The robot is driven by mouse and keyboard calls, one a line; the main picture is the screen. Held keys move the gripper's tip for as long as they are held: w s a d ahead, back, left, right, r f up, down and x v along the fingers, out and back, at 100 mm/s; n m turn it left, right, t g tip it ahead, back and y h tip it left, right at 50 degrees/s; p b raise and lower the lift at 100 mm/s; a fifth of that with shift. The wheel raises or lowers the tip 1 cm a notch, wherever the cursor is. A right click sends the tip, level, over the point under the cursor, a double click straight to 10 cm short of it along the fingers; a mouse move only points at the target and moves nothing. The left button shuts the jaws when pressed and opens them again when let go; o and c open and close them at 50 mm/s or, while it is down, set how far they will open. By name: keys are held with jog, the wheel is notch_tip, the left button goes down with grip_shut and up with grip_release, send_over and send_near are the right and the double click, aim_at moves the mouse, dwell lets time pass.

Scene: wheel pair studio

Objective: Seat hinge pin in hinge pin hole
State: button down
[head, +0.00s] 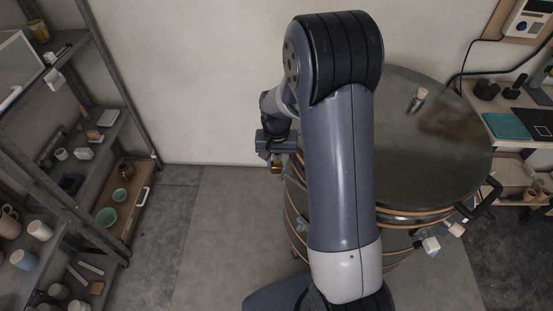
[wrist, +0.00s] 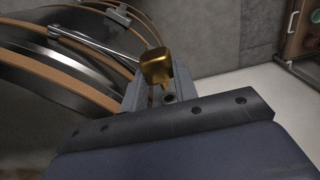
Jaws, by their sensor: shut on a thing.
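A brass-coloured hinge pin with a blocky head (wrist: 157,66) is held between the grey fingers of my gripper (wrist: 160,82) in the wrist view. In the head view my gripper (head: 276,158) is beside the left edge of the large round drum, and the brass pin (head: 277,169) shows just below it. The pin's lower part is mostly hidden by the fingers. Grey metal hardware (wrist: 118,14) sits on the drum's side behind the pin in the wrist view. I cannot make out the hinge pin hole, nor whether the pin touches the hardware.
The drum has a dark flat lid (head: 440,165) and orange-brown bands (wrist: 60,62); a small metal cylinder (head: 418,100) stands on the lid. A shelf rack (head: 75,125) with cups and bowls is at left, a workbench (head: 515,150) at right. Floor between rack and drum is clear.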

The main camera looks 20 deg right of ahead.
dwell(0.7)
jog(key=shift+w+d, duration=0.25)
jog(key=shift+w, duration=0.45)
jog(key=shift+w+d, duration=0.2)
jog(key=shift+w, duration=0.5)
jog(key=c, duration=1)
grip_release()
jog(key=shift+c, duration=0.2)
notch_tip(320, 180, up, 11)
jog(key=shift+b, duration=0.35)
jog(key=shift+f, duration=0.2)
